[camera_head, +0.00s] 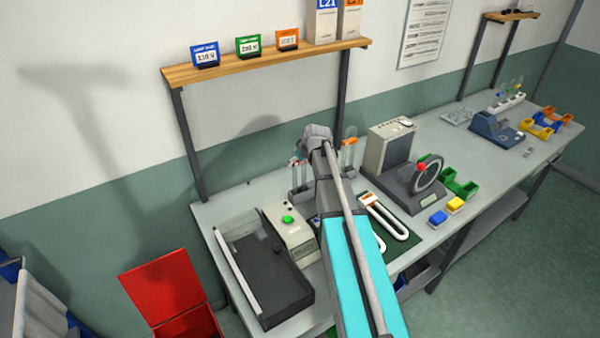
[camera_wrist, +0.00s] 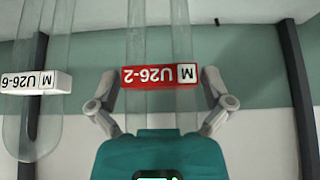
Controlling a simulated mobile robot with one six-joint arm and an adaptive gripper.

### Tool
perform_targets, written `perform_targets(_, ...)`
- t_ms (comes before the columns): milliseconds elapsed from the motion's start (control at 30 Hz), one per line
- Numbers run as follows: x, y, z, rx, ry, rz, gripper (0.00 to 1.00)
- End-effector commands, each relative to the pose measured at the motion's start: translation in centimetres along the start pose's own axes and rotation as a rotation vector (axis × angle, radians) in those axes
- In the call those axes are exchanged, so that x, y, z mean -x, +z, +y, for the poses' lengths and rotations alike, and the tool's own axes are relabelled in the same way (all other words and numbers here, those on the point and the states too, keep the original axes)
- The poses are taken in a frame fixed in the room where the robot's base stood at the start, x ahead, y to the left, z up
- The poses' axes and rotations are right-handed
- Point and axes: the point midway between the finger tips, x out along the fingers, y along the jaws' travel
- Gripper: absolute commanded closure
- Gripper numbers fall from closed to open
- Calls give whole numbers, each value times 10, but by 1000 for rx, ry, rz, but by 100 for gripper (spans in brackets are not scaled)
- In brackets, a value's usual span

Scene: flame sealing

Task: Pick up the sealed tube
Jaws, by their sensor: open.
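In the wrist view, a clear glass tube (camera_wrist: 183,30) with two legs and a red tag (camera_wrist: 160,77) reading U26-2 stands straight ahead. My gripper (camera_wrist: 160,78) is open, its two fingers on either side of the red tag. I see gaps or near contact at the tag's ends, but cannot tell whether they touch. A second U-shaped tube (camera_wrist: 28,140) with a white tag (camera_wrist: 36,82) reading U26-6 is at the left. In the head view, my arm hides the gripper and part of the tube stand (camera_head: 299,192) behind it. Which tube is sealed cannot be told.
A white U shape (camera_head: 388,217) lies on a green mat. A shelf (camera_head: 270,60) hangs above.

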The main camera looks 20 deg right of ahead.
Motion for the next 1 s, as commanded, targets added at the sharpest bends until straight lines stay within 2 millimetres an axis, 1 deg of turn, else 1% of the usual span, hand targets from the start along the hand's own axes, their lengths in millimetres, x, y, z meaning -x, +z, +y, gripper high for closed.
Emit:
perform_targets(300,0,0,0,0,0,0,0)
perform_targets(367,0,0,0,0,0,0,9)
perform_targets(500,0,0,1,-1,0,0,35)
perform_targets(667,0,0,1,-1,0,0,65)
perform_targets(1000,1,0,1,-1,1,0,66)
